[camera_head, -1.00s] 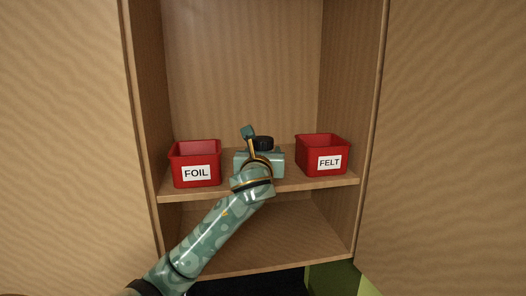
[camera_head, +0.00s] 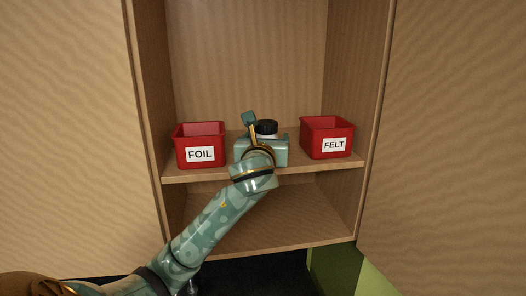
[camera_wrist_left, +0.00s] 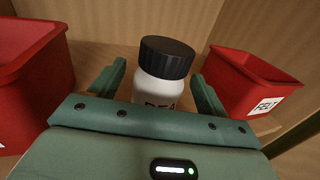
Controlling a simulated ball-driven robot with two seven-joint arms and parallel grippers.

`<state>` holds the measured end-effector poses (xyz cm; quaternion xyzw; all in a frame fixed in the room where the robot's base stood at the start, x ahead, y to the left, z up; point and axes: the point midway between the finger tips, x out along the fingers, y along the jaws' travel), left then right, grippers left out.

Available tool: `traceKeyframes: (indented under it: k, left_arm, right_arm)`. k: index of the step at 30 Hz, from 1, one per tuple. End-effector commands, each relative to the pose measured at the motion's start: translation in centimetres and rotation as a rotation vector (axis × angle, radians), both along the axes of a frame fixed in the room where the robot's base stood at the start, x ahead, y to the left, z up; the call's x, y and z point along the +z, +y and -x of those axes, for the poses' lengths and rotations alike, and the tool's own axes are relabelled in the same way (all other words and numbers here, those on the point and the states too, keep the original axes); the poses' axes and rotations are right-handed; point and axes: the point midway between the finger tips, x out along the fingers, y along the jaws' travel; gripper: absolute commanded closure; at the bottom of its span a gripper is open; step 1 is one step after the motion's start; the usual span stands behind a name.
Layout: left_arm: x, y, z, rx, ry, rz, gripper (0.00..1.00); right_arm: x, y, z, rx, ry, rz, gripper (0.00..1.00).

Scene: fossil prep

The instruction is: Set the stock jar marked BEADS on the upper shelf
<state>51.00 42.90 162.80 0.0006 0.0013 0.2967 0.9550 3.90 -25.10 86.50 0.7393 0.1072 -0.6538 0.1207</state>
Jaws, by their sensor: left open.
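The jar (camera_wrist_left: 160,85) is white with a ribbed black lid. It stands upright between the two bins, and its label is partly hidden, with only the tops of letters like "BEA" showing. In the head view its black lid (camera_head: 266,127) shows above my left gripper (camera_head: 263,150). In the wrist view the left gripper's fingers (camera_wrist_left: 158,90) are open, one on each side of the jar, with small gaps visible. The upper shelf (camera_head: 300,169) is the higher of two boards in view, and the jar appears to stand on it. My right gripper is not in view.
A red bin marked FOIL (camera_head: 200,140) is left of the jar and a red bin marked FELT (camera_head: 327,138) is right. The lower shelf (camera_head: 270,225) looks empty. Cabinet side walls and wide wooden panels flank the opening.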

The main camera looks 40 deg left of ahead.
Motion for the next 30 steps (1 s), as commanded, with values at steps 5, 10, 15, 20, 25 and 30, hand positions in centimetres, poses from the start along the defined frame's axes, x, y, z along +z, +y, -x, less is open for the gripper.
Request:
traceKeyframes:
  k: [5, 10, 15, 20, 25, 30]
  left_arm:
    - [-0.3, -2.6, 3.6, -0.003, -0.003, 0.002, 0.24]
    - [-0.1, -4.3, 6.2, -0.002, -0.003, 0.002, 0.24]
    - [0.0, -5.1, 7.4, -0.001, -0.001, 0.001, 0.24]
    - [0.0, -5.1, 7.5, 0.0, 0.0, 0.0, 0.24]
    - [0.0, -5.1, 7.5, 0.0, 0.0, 0.0, 0.24]
    - [-0.1, -5.1, 7.4, -0.001, 0.001, 0.003, 0.24]
  right_arm:
    - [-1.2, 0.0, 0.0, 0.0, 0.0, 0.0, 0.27]
    - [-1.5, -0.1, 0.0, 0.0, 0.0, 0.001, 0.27]
    - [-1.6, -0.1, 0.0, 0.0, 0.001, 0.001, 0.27]
    - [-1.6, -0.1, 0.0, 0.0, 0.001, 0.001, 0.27]
    - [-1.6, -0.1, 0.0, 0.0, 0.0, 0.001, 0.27]
    - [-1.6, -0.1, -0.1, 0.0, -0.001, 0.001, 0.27]
